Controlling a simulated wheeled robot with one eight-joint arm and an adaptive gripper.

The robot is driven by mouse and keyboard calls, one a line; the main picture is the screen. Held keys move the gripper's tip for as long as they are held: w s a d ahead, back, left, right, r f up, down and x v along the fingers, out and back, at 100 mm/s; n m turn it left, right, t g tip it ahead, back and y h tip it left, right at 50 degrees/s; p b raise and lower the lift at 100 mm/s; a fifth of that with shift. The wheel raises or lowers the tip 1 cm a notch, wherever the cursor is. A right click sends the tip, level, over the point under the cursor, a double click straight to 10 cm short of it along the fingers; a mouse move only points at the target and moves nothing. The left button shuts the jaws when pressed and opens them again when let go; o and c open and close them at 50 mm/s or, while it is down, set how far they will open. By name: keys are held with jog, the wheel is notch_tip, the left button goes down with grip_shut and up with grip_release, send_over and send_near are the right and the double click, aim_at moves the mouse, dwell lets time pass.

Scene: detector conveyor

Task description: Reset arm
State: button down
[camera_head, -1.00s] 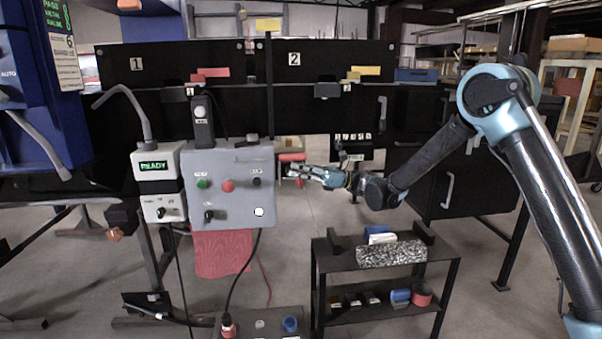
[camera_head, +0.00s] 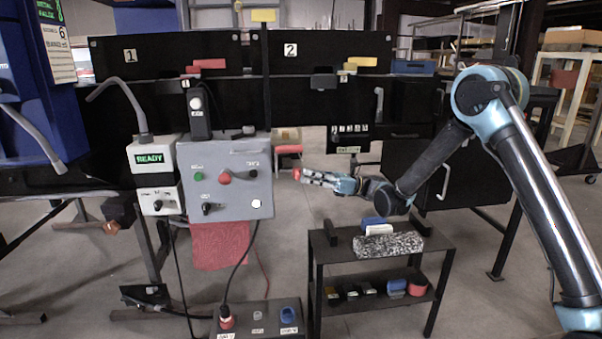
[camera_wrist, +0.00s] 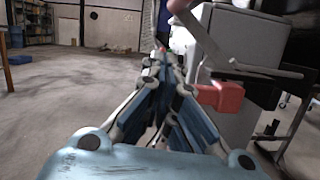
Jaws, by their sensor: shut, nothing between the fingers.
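My gripper (camera_head: 312,178) is at the middle of the head view, to the right of the grey control box (camera_head: 228,180) and above the black cart (camera_head: 380,258). The fingers point left, toward the box, and a gap shows between them and its right side. In the wrist view the fingers of my gripper (camera_wrist: 160,62) come together at the tips with nothing between them. A red part (camera_wrist: 222,97) on a grey housing is just right of the fingers there.
The cart holds a speckled block (camera_head: 388,245) and a blue and white item (camera_head: 376,226). A box reading READY (camera_head: 152,156) stands left of the control box. A black cabinet (camera_head: 450,180) is behind my arm. Open floor (camera_wrist: 50,100) shows at left in the wrist view.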

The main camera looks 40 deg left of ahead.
jog(key=shift+v, duration=2.55)
jog(key=shift+d+r, duration=0.1)
jog(key=shift+r, duration=0.05)
jog(key=w+d+r+n+t+h, duration=0.1)
jog(key=w+d+r+t, duration=0.25)
jog(key=d, duration=0.35)
jog(key=w+d+r+n+t, duration=0.2)
jog(key=w+d+t, duration=0.2)
jog(key=d, duration=0.4)
jog(key=w+d+n+t+h, duration=0.1)
jog(key=d+n+t+h, duration=0.2)
jog(key=d, duration=1.5)
jog(key=s+d+f+n+t+h, duration=0.1)
jog(key=s+d+f, duration=0.4)
jog(key=d, duration=0.8)
jog(key=s+d+f+n+t+h, duration=0.2)
jog(key=s+d+f+h, duration=0.3)
jog(key=d, duration=0.8)
jog(key=s+d+f+n+t+h, duration=0.1)
jog(key=s+d+f+t+h, duration=0.2)
jog(key=d, duration=1)
jog(key=shift+s+f+h, duration=0.9)
jog(key=shift+a+n+t, duration=0.1)
jog(key=shift+n+t, duration=0.15)
jog(key=shift+n, duration=0.05)
